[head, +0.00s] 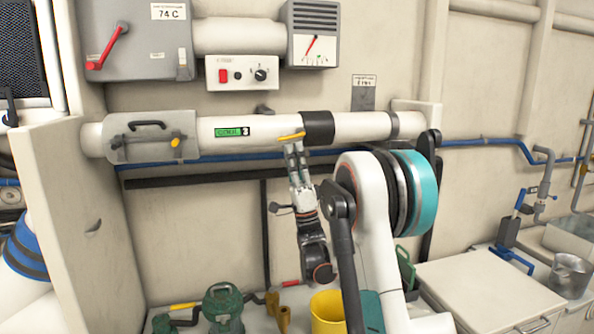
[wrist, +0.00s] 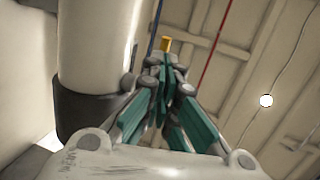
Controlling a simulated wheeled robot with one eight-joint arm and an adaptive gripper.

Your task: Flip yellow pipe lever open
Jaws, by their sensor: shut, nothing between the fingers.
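The yellow lever (head: 291,136) lies roughly level against the front of the thick white pipe (head: 355,127), just left of a black band. My gripper (head: 294,149) points up from below, with its tips right under the lever. I cannot tell whether they touch it. In the wrist view the fingers of my gripper (wrist: 168,65) are closed together with nothing between them. The end of the yellow lever (wrist: 166,44) shows just past the tips. The rest of the lever is hidden there by the fingers.
A grey clamp cover (head: 148,137) with a handle and yellow knob sits on the pipe at left. A blue pipe (head: 467,142) runs behind. A yellow bucket (head: 328,312) and green pump (head: 222,305) stand below. A control box (head: 248,73) hangs above.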

